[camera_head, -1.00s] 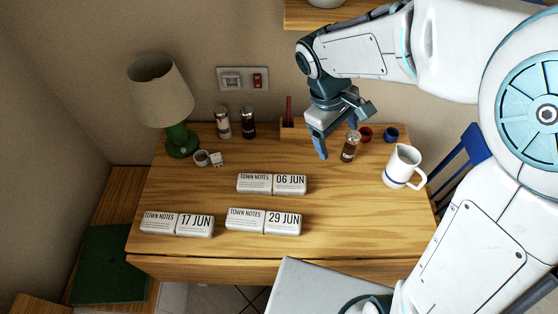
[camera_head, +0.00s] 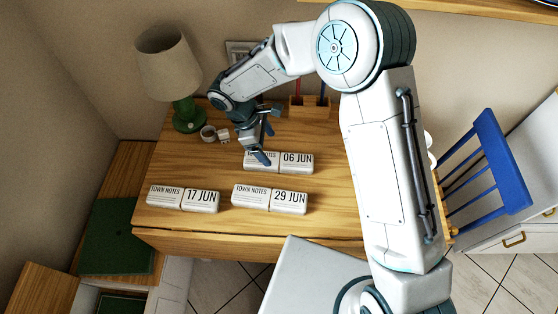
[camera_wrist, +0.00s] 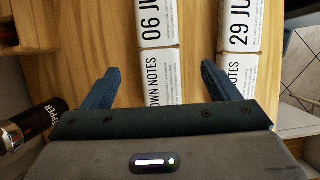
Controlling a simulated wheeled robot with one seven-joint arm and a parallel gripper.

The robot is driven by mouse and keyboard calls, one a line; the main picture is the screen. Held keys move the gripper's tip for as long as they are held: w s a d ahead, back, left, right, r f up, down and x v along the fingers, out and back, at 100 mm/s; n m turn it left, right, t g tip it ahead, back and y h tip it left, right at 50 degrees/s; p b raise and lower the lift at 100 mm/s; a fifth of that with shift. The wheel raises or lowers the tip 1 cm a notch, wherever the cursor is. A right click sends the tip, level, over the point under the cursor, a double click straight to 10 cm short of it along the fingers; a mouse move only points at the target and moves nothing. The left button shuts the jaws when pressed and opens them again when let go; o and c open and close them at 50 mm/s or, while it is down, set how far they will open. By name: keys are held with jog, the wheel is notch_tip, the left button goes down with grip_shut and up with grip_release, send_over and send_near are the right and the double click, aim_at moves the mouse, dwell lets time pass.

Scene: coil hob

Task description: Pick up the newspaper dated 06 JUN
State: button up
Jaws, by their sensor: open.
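The newspaper dated 06 JUN (camera_head: 297,162) lies on the wooden table, white with black print. My gripper (camera_head: 265,143) is open above its left, TOWN NOTES half and partly hides it in the head view. In the wrist view the 06 JUN newspaper (camera_wrist: 158,70) lies between my two open fingers (camera_wrist: 160,85), nearer the left one. The 29 JUN newspaper (camera_head: 288,201) lies in front of it; in the wrist view this one (camera_wrist: 238,60) is by the right fingertip. The 17 JUN newspaper (camera_head: 201,200) lies at the front left.
A blue chair (camera_head: 487,165) stands at right. My arm hides the table's right part.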

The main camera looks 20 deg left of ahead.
aim_at(278, 159)
jog(key=p+x, duration=0.1)
jog(key=x, duration=0.7)
jog(key=shift+w+d+f, duration=0.1)
jog(key=shift+w+f, duration=0.05)
jog(key=shift+f, duration=0.05)
jog(key=c, duration=1.1)
